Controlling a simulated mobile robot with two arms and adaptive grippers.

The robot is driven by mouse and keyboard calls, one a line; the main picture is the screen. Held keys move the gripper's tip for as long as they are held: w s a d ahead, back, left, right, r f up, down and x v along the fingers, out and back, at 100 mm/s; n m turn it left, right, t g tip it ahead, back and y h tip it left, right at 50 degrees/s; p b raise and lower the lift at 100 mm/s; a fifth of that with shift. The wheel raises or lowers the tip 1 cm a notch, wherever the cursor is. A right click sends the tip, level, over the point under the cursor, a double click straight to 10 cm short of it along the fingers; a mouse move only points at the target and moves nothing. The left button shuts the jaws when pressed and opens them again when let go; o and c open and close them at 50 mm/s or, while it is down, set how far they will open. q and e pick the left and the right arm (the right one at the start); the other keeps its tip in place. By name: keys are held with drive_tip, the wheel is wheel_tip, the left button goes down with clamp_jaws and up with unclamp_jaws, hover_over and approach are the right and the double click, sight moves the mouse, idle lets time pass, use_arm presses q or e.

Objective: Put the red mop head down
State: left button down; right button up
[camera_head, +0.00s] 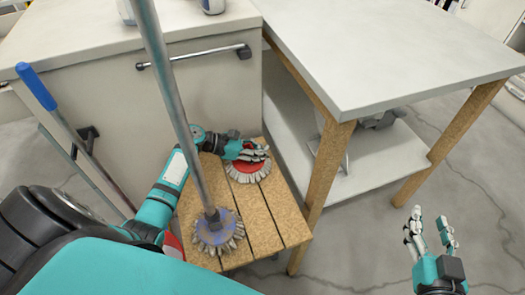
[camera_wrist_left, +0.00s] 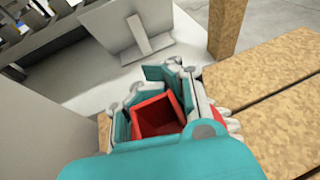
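The red mop head (camera_head: 246,171), round with pale bristles, is at the back of the slatted wooden stool, seemingly resting on it. My left gripper (camera_head: 256,152) is over it. In the left wrist view the fingers (camera_wrist_left: 165,95) close around its square red socket (camera_wrist_left: 157,116) from both sides; some pale bristles show at the right. Contact under the mop head is hidden. My right gripper (camera_head: 430,226) is open and empty, over the floor at the lower right.
A blue mop head (camera_head: 215,232) with a long metal pole (camera_head: 177,95) stands on the front of the wooden stool (camera_head: 272,212). A blue-handled tool (camera_head: 37,87) leans by the cabinet (camera_head: 110,82). A white table (camera_head: 400,45) with wooden legs and a lower shelf (camera_head: 375,165) is at the right.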

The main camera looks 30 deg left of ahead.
sight(245, 148)
use_arm(q)
drive_tip(key=c, duration=1.3)
unclamp_jaws()
drive_tip(key=shift+s+a+r, duration=0.15)
drive_tip(key=shift+r, duration=0.05)
drive_tip(key=p+v, duration=0.2)
drive_tip(key=v, duration=0.3)
drive_tip(key=shift+r, duration=0.1)
drive_tip(key=p+v, duration=0.1)
drive_tip(key=v, duration=0.5)
drive_tip(key=shift+s+a, duration=0.2)
use_arm(e)
drive_tip(key=s+d+f+g+h, duration=0.2)
drive_tip(key=s+d+f+g, duration=0.2)
drive_tip(key=s+f+g, duration=0.4)
wheel_tip(245, 148, down, 3)
drive_tip(key=shift+s+d+r+g+h, duration=0.15)
drive_tip(key=shift+s+g+h, duration=0.15)
drive_tip(key=shift+s, duration=0.6)
